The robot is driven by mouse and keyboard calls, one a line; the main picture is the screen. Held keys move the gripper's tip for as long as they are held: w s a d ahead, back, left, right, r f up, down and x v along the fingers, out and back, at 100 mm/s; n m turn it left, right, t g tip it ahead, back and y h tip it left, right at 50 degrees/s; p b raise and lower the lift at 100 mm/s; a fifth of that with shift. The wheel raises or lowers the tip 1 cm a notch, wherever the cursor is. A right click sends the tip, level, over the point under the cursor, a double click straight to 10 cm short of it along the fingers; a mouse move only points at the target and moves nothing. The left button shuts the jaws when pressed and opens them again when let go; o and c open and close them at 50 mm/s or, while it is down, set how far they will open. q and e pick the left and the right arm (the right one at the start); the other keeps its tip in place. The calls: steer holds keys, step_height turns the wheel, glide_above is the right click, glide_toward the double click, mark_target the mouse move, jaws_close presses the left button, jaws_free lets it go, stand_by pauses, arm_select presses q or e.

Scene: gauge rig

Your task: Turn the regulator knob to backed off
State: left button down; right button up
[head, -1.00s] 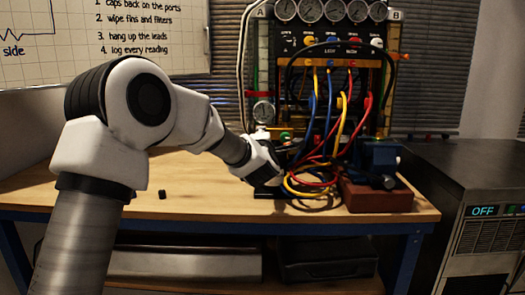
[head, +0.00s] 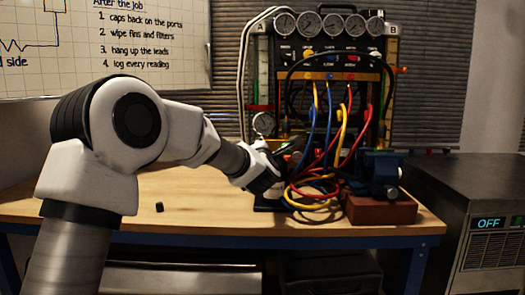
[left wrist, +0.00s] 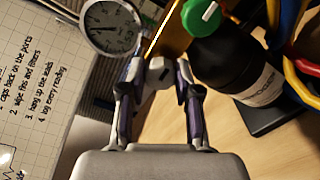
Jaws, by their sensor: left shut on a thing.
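My left gripper (head: 290,148) reaches to the lower left part of the gauge rig. In the left wrist view its two fingers (left wrist: 158,72) stand on either side of a small grey piece, which I take for the regulator knob (left wrist: 158,76), and are shut on it. A yellow regulator body (left wrist: 168,40) lies just beyond the fingertips. A round white gauge (left wrist: 110,27) sits beside it, and also shows in the head view (head: 263,123). The knob's markings and turn angle cannot be read. In the head view the hand hides the knob. My right gripper is not in view.
A black bottle (left wrist: 232,62) with a green cap (left wrist: 201,17) stands close beside the right finger. Red, yellow and blue hoses (head: 318,190) hang right of the hand. The bench's left (head: 200,205) is mostly clear.

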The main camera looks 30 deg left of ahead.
arm_select(q)
steer(key=c, duration=0.8)
jaws_free()
steer(key=shift+f, duration=0.1)
steer(key=v, duration=1.2)
